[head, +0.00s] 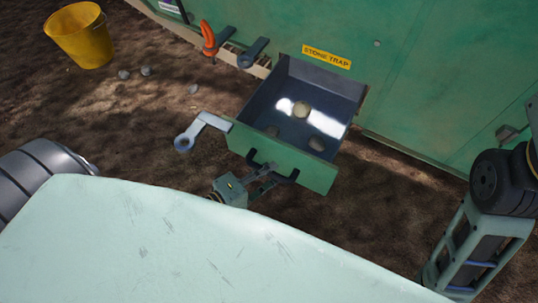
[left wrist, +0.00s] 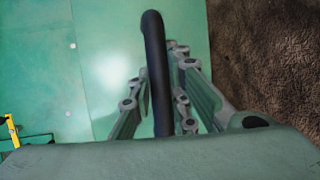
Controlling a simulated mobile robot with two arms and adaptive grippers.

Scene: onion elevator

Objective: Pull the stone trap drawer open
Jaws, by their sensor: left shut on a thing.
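The stone trap drawer (head: 318,172) has a green front and a dark inner tray, and it stands pulled out from the green machine wall. Several stones (head: 301,110) lie inside it. Its black handle (head: 289,178) is on the drawer front, and a dark bar of it crosses the left wrist view (left wrist: 156,70). My left gripper (head: 264,179) is shut on the handle; in the left wrist view its fingers (left wrist: 163,100) lie on both sides of the bar. A yellow label (head: 327,57) reading STONE TRAP is above the drawer. My right gripper is not in view.
A grey latch lever (head: 204,127) juts out left of the drawer front. An orange-handled tool (head: 209,38) and a dark lever (head: 252,53) are on the machine's ledge. A yellow bucket (head: 79,38) stands on the soil at upper left, with loose stones (head: 124,74) nearby.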

